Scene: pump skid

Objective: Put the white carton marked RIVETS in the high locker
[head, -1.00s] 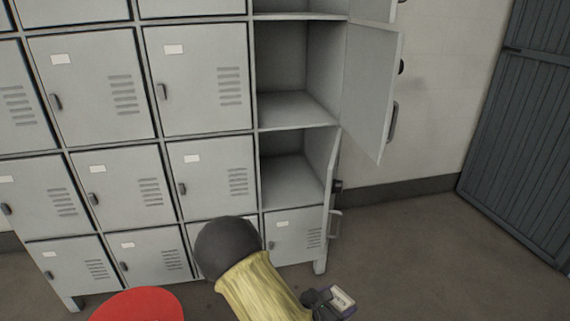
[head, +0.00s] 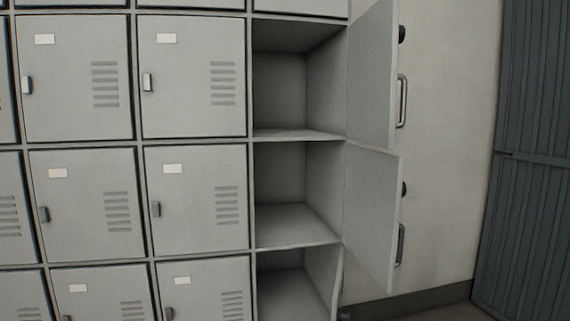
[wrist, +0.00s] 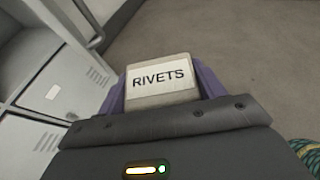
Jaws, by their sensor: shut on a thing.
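The white carton marked RIVETS (wrist: 160,79) is between the purple fingers of my gripper (wrist: 160,90) in the wrist view. The gripper is shut on it, and its label faces the wrist camera. Neither the carton nor my gripper shows in the head view now. The high locker (head: 280,88) is the upper of the open compartments in the right column; its inside looks empty. Its door (head: 371,75) stands swung out to the right.
Below it, another open locker (head: 282,185) looks empty, with its door (head: 370,215) swung out right. A third open compartment (head: 285,290) lies lower. Closed lockers (head: 193,75) fill the left. The wrist view shows bare floor (wrist: 240,40).

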